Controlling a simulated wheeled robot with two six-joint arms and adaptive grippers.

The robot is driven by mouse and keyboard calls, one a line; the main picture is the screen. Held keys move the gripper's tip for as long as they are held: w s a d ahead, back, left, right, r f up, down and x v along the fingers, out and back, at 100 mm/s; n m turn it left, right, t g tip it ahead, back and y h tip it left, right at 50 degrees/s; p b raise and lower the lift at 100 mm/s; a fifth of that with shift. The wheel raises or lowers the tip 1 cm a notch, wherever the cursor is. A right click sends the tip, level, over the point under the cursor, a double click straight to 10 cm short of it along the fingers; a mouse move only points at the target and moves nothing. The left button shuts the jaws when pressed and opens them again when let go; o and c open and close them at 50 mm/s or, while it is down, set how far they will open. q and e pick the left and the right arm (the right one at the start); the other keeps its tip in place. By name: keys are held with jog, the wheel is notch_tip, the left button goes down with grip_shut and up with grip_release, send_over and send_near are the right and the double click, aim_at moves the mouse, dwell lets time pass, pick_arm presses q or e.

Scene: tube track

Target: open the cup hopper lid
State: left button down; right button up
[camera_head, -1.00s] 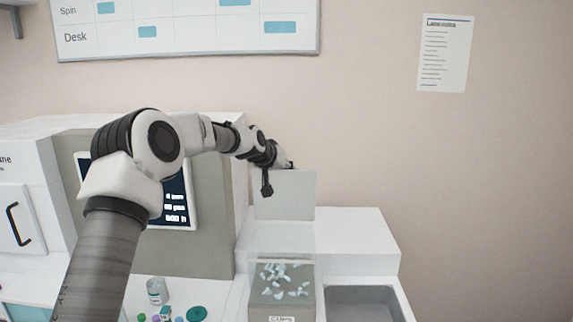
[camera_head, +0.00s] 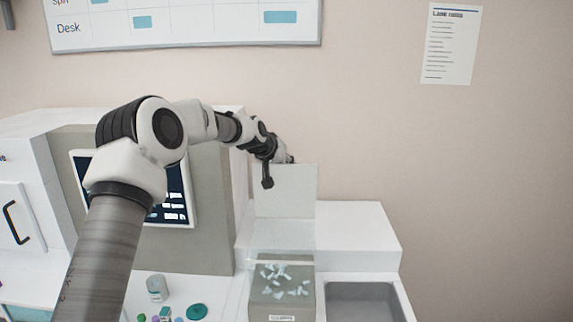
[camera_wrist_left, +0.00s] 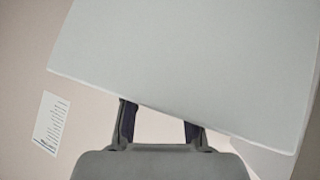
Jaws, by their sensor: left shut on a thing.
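The cup hopper (camera_head: 281,306) is a grey box with a clear upper part, and many small pale pieces show inside it. Its lid (camera_head: 287,195) is a pale, flat panel that stands upright at the back of the hopper. My left gripper (camera_head: 285,159) is at the lid's top edge and shut on it; the arm partly hides the contact. In the left wrist view the lid (camera_wrist_left: 190,65) fills the upper part and covers the fingertips of my left gripper (camera_wrist_left: 158,122). My right gripper is not in view.
A grey basin (camera_head: 365,300) is right of the hopper. A machine with a screen (camera_head: 176,195) stands to the left, partly behind my arm. A small jar (camera_head: 157,288) and a teal disc (camera_head: 197,312) lie on the counter.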

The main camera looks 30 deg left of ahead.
pick_arm(q)
jog(key=shift+s+f, duration=0.15)
jog(key=shift+f, duration=0.55)
jog(key=c, duration=0.9)
grip_release()
jog(key=shift+c, duration=0.2)
jog(key=shift+a, duration=0.1)
jog(key=shift+s+r, duration=0.2)
jog(key=shift+r, duration=0.2)
jog(key=v, duration=1.1)
jog(key=shift+r, duration=0.2)
jog(key=shift+s+r, duration=0.1)
